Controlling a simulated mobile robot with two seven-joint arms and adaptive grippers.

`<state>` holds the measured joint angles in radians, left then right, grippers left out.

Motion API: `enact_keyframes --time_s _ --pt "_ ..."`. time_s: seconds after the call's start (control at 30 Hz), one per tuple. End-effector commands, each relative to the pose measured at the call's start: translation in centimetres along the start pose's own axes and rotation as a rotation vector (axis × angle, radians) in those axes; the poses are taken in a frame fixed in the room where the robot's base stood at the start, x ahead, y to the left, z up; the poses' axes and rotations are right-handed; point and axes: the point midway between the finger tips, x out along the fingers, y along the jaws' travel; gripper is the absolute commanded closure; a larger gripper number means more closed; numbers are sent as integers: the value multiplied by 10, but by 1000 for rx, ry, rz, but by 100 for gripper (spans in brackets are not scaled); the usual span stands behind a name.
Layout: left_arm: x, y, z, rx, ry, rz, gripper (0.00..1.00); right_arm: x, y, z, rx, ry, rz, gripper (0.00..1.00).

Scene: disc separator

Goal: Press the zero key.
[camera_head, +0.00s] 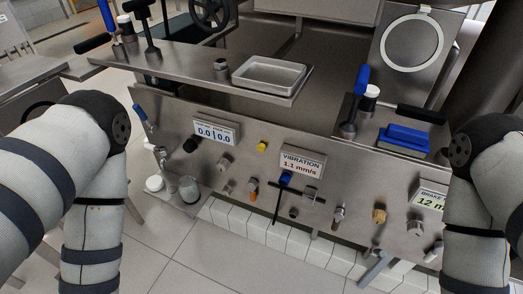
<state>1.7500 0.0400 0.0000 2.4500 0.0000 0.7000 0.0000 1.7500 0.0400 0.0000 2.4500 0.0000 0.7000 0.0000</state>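No key with a readable "zero" label shows. A small yellow button (262,146) sits on the steel front panel (240,172), right of a two-part display (216,131) reading 0.0 | 0.0. A black knob (190,145) is just below left of that display, and a steel knob (224,162) is below it. I cannot tell which of these, if any, is the zero key. My two arms hang bent at the left and right edges. Both grippers are below the picture and out of view.
A vibration display (302,162) reads 1.1 mm/s, with a blue knob (286,178) and a black rod below it. A brake display (431,196) is partly hidden by my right arm. A steel tray (268,73) and blue block (405,138) lie on ledges. Handles stick up at both ends.

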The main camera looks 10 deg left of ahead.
Motion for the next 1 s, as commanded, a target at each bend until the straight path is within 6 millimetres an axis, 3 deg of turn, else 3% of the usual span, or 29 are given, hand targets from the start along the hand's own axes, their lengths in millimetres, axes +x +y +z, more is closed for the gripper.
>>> enact_keyframes --time_s 0.4,0.6,1.0 --pt "0 0 0 0 0 0 53 0 0 0 0 0 0 100" --pt "0 0 0 0 0 0 99 0 0 0 0 0 0 100" --pt "0 0 0 0 0 0 100 0 0 0 0 0 0 100"
